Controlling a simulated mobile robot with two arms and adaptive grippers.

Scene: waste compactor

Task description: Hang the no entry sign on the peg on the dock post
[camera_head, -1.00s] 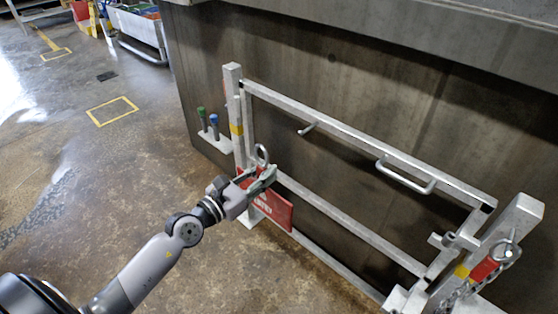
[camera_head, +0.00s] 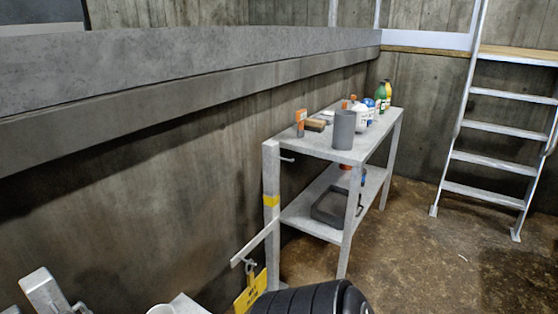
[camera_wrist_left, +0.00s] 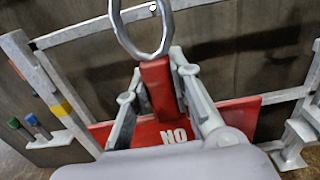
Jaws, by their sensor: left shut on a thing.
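The no entry sign (camera_wrist_left: 240,116) is a red plate with white "NO" lettering in the left wrist view. A red tab with a metal ring (camera_wrist_left: 122,32) rises from its top. My left gripper (camera_wrist_left: 157,72) is shut on this tab, with the ring standing above the fingers. In the head view a grey post (camera_head: 271,230) with a yellow band stands at the near corner of a shelf table. A short peg (camera_head: 287,159) sticks out near its top. No view labels which post is the dock post. My right gripper is not in view.
A yellow tag (camera_head: 250,292) hangs from a bar below the table post. The shelf table (camera_head: 325,148) carries bottles and containers. A ladder (camera_head: 497,97) stands at the right. In the left wrist view, a railing post (camera_wrist_left: 30,62) stands near green and blue handles.

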